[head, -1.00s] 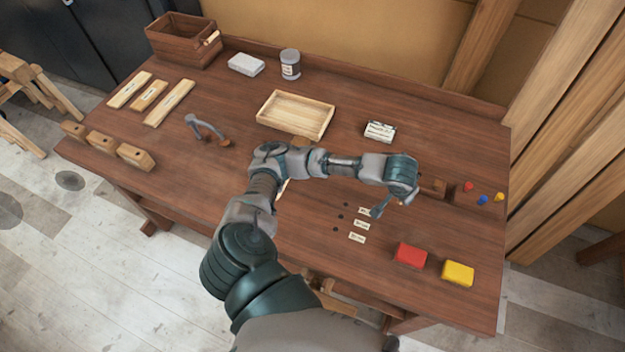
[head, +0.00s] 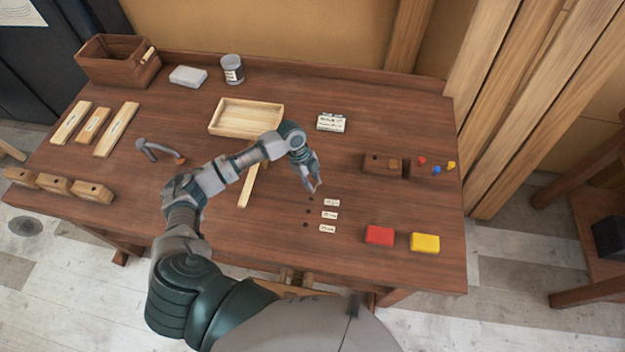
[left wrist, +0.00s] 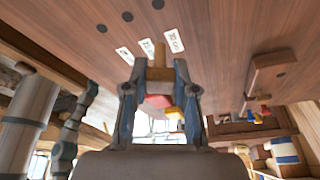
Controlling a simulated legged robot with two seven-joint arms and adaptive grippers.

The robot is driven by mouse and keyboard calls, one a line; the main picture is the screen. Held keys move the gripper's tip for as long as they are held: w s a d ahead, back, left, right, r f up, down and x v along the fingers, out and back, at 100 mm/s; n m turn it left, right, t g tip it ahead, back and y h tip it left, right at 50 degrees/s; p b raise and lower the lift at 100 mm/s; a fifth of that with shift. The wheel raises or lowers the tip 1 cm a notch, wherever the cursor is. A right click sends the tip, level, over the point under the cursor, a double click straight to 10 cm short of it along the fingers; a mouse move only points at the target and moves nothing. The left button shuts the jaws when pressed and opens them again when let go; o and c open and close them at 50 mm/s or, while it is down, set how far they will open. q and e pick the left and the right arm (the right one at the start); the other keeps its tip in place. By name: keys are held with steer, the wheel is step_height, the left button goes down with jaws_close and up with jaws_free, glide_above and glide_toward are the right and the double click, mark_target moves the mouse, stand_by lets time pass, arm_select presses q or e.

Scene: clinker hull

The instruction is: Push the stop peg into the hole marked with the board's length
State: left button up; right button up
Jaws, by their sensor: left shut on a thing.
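My left gripper (head: 313,187) is shut on the stop peg, a small brown wooden piece that shows between its fingertips in the left wrist view (left wrist: 159,62). The gripper is over the table beside the farthest of three dark holes (head: 310,198). The middle hole (head: 307,211) and nearest hole (head: 305,225) are in line with it. Each has a white label at its right: far (head: 331,202), middle (head: 329,215), near (head: 327,228). The label writing is too small to read surely. A pale board (head: 248,188) lies left of the holes, partly behind my arm. My right gripper is out of view.
A dark wooden block (head: 371,165) stands right of the gripper, with small coloured pegs (head: 436,170) beyond it. Red (head: 379,235) and yellow (head: 424,243) blocks lie at the front right. A shallow wooden tray (head: 245,132), hammer (head: 158,151) and white labelled box (head: 331,122) lie farther back.

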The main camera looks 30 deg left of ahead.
arm_select(q)
steer(key=shift+a+f+m, duration=0.1)
steer(key=shift+a+m, duration=0.25)
steer(key=shift+m, duration=0.05)
steer(key=f+b, duration=0.1)
steer(key=f, duration=0.1)
steer(key=f+b, duration=0.1)
steer(key=b, duration=0.1)
steer(key=f+b, duration=0.2)
steer(key=shift+d+f, duration=0.25)
steer(key=shift+f, duration=0.05)
steer(key=shift+f+b, duration=0.2)
steer(key=shift+b, duration=0.1)
steer(key=shift+a+p, duration=0.65)
steer(key=shift+a, duration=0.05)
steer(key=shift+d, duration=0.1)
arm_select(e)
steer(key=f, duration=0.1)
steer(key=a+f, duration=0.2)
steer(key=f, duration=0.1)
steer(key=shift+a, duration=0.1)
